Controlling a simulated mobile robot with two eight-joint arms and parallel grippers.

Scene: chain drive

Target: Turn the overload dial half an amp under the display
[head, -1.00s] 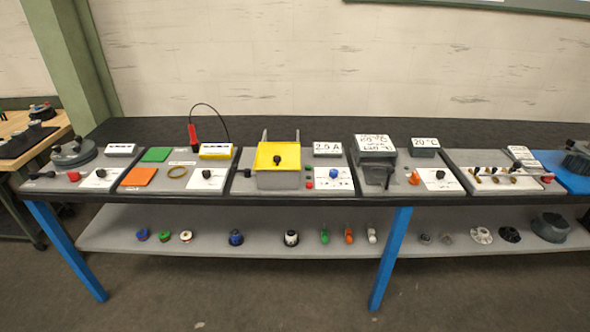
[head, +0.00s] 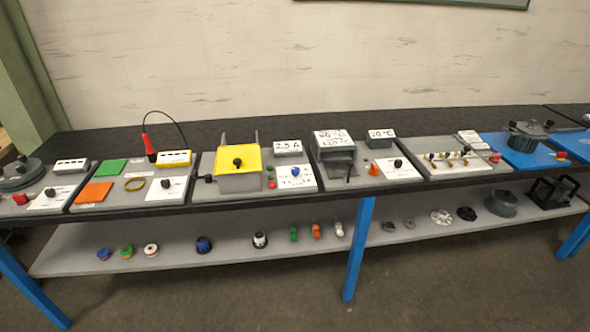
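The display (head: 288,147) is a small grey box with a white face reading 2.5 A, at the back of the middle station. The overload dial (head: 295,171) looks like the small blue knob on a white scale plate (head: 304,183) in front of that display. The scale's markings and the knob's pointer are too small to read. A yellow-topped box (head: 239,178) with a black knob stands to the left on the same station. Neither of my grippers shows in the head view.
A red button (head: 272,184) and a green one (head: 270,168) sit between the yellow box and the dial. A grey box (head: 335,160) and a 20 °C display (head: 381,140) stand to the right. The floor in front of the bench (head: 205,290) is clear.

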